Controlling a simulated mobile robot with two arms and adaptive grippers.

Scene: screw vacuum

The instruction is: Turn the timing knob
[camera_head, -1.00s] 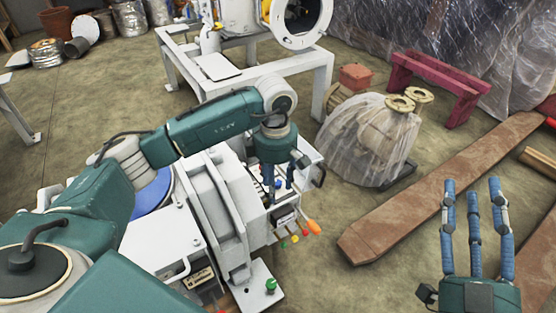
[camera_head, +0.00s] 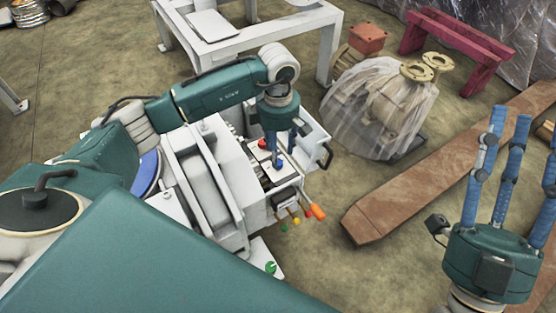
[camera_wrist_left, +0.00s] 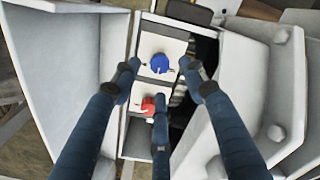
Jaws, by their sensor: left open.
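My left gripper (camera_head: 276,150) points down over the knob panel of the white machine (camera_head: 235,180), its fingers spread open. A blue knob (camera_wrist_left: 160,63) shows between its two upper fingertips in the left wrist view; I cannot tell whether they touch it. A red knob (camera_wrist_left: 148,105) sits just below, near the third finger. In the head view the blue knob (camera_head: 280,164) and the red knob (camera_head: 262,143) show beside the fingers. Which one is the timing knob is not readable. My right gripper (camera_head: 500,160) is open and empty, fingers upright, over the floor at the right.
An orange-tipped lever (camera_head: 317,212) and small coloured knobs stick out at the machine's front. A black handle (camera_head: 325,156) is on its right side. A wrapped part (camera_head: 375,110) and a rusty beam (camera_head: 440,175) lie to the right. A white frame (camera_head: 330,50) stands behind.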

